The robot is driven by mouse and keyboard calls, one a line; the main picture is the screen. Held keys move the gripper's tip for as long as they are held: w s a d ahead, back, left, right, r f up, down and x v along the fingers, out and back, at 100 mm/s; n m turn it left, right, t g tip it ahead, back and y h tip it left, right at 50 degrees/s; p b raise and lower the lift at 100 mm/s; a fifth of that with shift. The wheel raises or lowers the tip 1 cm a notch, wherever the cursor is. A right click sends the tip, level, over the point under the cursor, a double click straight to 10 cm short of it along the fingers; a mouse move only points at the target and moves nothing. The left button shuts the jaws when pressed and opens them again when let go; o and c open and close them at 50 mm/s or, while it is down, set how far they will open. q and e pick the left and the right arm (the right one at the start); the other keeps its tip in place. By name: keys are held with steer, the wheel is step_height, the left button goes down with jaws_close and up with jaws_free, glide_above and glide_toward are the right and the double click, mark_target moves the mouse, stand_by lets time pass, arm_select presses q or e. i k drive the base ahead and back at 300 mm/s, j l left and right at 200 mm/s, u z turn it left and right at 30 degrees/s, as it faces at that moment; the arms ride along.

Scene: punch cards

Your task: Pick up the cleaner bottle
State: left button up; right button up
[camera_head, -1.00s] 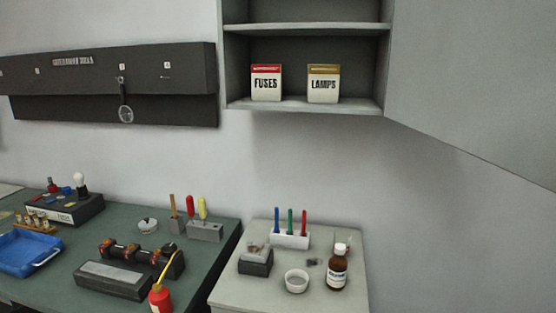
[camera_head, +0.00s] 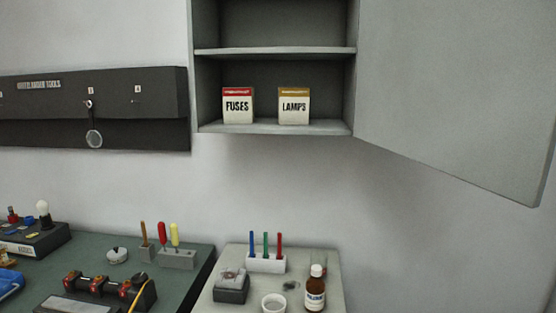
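The cleaner bottle (camera_head: 315,291) is brown with a white label and a white cap. It stands upright on the small pale table (camera_head: 220,306), near its right side. Its lower end is close to the bottom edge of the view. Neither of my grippers is in view.
A white dish (camera_head: 273,303), a grey box (camera_head: 231,287) and a pen holder (camera_head: 267,263) share the pale table. A green workbench (camera_head: 90,254) with tools is at left. An open wall cabinet (camera_head: 275,127) hangs above, its door (camera_head: 460,90) reaching right.

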mark_target(315, 284)
steer(key=i+l+u, duration=0.2)
steer(key=l, duration=0.55)
steer(key=i+l+u, duration=0.2)
steer(key=l, duration=0.6)
steer(key=l+u, duration=0.2)
steer(key=l, duration=0.6)
